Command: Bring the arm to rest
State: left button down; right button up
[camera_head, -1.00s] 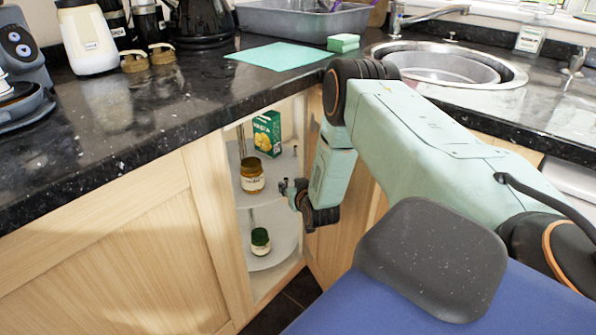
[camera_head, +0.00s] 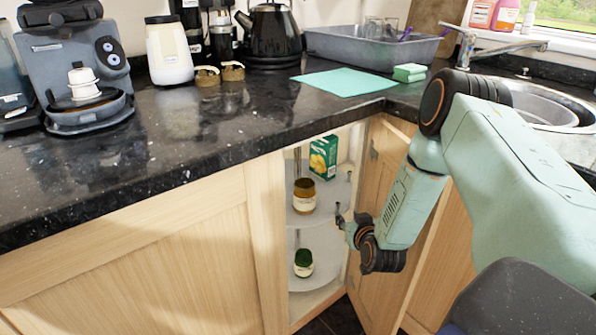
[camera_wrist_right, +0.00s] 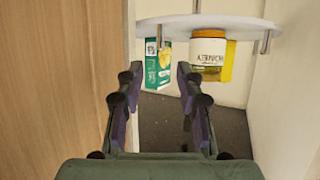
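My right arm (camera_head: 510,160) reaches in from the right over the counter edge and bends down in front of the open corner cupboard. Its gripper (camera_head: 345,221) is at the cupboard opening, right of and a little lower than the honey jar (camera_head: 304,197). In the right wrist view my right gripper (camera_wrist_right: 158,82) is open, its two fingers apart with nothing between them. That view looks upside down; the honey jar (camera_wrist_right: 210,58) and the green pasta box (camera_wrist_right: 157,66) show beyond the fingertips. My left gripper is not in view.
The cupboard door (camera_head: 377,205) stands open beside my right forearm. A dark-lidded jar (camera_head: 303,263) stands on the lower round shelf (camera_head: 322,262). The black counter (camera_head: 200,135) carries a coffee machine (camera_head: 80,75), a kettle (camera_head: 270,35) and a teal mat (camera_head: 345,82).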

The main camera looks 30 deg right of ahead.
jog(key=s+a+f+g+y+p, duration=0.1)
jog(key=s+a+f+g+y, duration=0.25)
jog(key=s+a, duration=0.45)
jog(key=s+a+f+g+y+p, duration=0.1)
jog(key=s+a+f+g+y, duration=0.2)
jog(key=s+a, duration=0.55)
jog(key=s+a+r+n+g+p, duration=0.1)
jog(key=s+a+n+g+p, duration=0.1)
jog(key=s+a, duration=0.3)
jog(key=s+a+r+n+g+p, duration=0.2)
jog(key=s+a, duration=0.3)
jog(key=s, duration=0.6)
jog(key=shift+s+a+n+g, duration=0.2)
jog(key=shift+n+g, duration=0.2)
jog(key=shift+g, duration=0.45)
jog(key=shift+h, duration=0.25)
